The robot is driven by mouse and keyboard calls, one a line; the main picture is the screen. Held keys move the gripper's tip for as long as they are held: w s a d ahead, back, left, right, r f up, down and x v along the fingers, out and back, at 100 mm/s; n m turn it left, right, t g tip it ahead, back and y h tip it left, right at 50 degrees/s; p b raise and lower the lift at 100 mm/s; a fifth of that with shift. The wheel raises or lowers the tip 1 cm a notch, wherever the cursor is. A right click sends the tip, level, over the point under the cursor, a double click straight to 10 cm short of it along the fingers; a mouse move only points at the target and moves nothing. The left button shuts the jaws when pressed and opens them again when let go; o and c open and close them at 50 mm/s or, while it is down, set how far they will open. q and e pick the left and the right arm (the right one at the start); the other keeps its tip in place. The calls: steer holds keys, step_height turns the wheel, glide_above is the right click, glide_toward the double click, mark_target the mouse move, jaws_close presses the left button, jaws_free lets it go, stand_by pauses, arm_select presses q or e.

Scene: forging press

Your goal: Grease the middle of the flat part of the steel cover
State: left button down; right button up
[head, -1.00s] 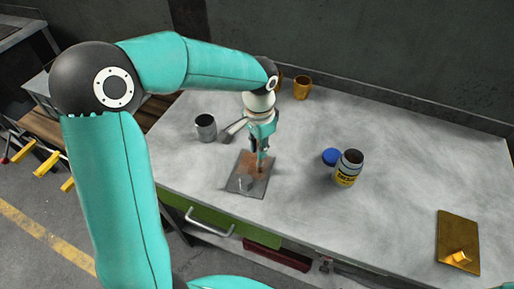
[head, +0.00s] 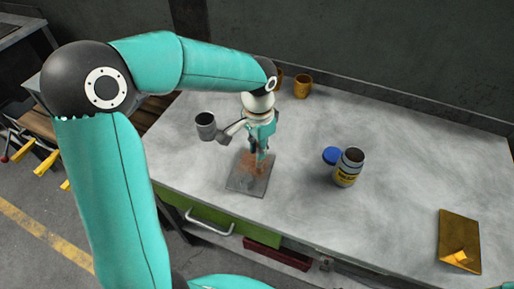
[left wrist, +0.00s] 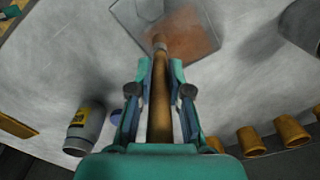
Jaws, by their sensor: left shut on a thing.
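The steel cover (head: 246,185) is a flat grey plate on the workbench, with a reddish-brown patch on its surface. It also shows at the top of the left wrist view (left wrist: 205,15). My left gripper (head: 259,149) is over the far part of the cover. It is shut on a wooden-handled brush (left wrist: 160,105), whose far end points at the brown patch. I cannot tell whether the brush touches the cover. An open jar with a yellow label (head: 347,168) stands right of the cover, with a blue lid (head: 331,156) beside it. My right gripper is out of view.
A grey cup (head: 205,126) stands left of the gripper. Brass-coloured cups (head: 302,88) stand at the back. A brass plate (head: 458,230) with a small yellow piece (head: 460,256) lies at the right. The bench (head: 400,170) between jar and brass plate is clear.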

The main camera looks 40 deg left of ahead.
arm_select(q)
steer(key=shift+r+p, duration=1.2)
steer(key=shift+r, duration=0.3)
